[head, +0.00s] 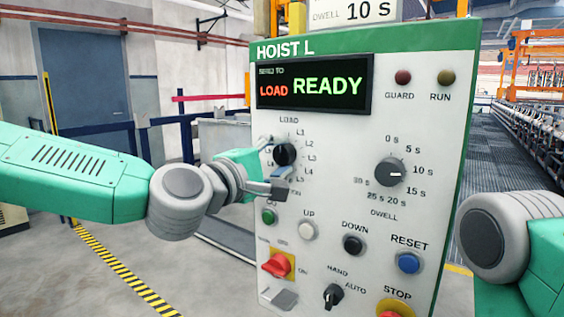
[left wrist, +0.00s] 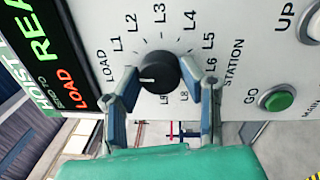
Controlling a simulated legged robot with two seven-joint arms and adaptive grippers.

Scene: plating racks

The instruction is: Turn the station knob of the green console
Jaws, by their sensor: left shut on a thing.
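The green-topped console (head: 440,120), labelled HOIST L, faces me. Its station knob (head: 285,154) is a round black knob with a ring of labels from LOAD through L1 and onward. In the left wrist view the knob (left wrist: 160,70) sits between my fingers, and its white mark points left, toward the LOAD side. My left gripper (head: 276,163) is shut on the knob, one finger on each side; it also shows in the left wrist view (left wrist: 162,78). The display (head: 315,84) reads LOAD and READY. My right arm shows at the right edge, its gripper out of view.
The dwell knob (head: 390,172) is right of the station knob. Below are the green GO button (head: 268,216), the white UP button (head: 308,230), the black DOWN button (head: 353,244), the blue RESET button (head: 408,263) and a red rotary switch (head: 278,265).

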